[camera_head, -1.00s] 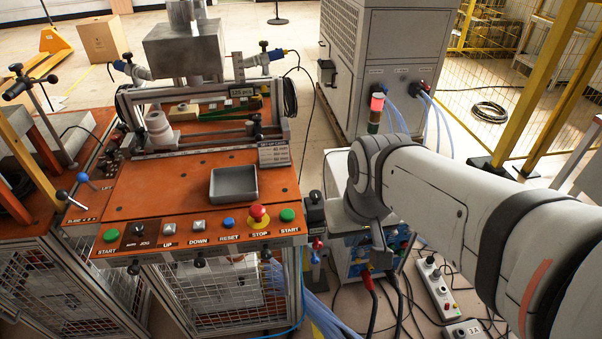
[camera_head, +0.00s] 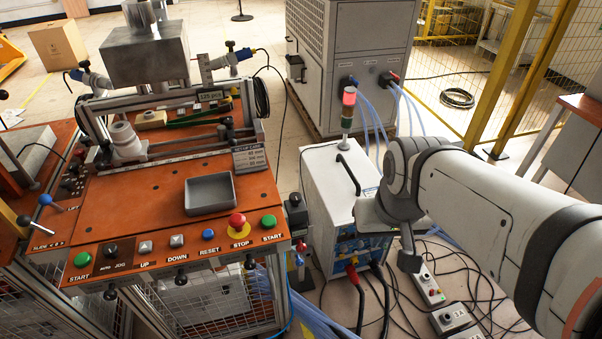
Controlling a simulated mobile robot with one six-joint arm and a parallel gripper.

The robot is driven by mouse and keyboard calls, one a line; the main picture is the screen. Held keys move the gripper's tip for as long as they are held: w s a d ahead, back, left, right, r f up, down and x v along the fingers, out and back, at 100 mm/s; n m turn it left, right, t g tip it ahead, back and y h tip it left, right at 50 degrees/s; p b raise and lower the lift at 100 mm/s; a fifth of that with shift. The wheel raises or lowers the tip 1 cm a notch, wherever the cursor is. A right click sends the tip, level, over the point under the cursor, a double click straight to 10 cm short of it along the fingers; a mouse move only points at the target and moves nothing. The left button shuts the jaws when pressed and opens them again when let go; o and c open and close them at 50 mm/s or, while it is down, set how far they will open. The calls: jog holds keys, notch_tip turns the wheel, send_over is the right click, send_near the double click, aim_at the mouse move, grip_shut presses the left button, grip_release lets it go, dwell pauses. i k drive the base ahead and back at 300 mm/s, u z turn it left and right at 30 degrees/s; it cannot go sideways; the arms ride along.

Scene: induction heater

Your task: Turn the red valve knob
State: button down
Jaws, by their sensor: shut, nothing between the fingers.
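A small red valve knob (camera_head: 299,261) shows on the pipework between the orange press table and the white heater box, low beside the table's right leg. It is small, and its exact shape and turn are hard to tell. My gripper (camera_head: 410,263) points down at the right of the white heater box (camera_head: 325,190), well to the right of the knob and apart from it. Its fingers are shut and empty.
The orange press table (camera_head: 130,210) carries a grey tray (camera_head: 210,194) and a red emergency stop button (camera_head: 238,222). Red-and-black cables (camera_head: 354,275) leave the heater's front. Power strips (camera_head: 430,287) and loose cables lie on the floor below my gripper.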

aim_at(300, 247)
jog(key=z, duration=0.4)
jog(key=k, duration=2.1)
jog(key=u, duration=0.75)
jog(key=i, duration=1)
jog(key=u, duration=0.05)
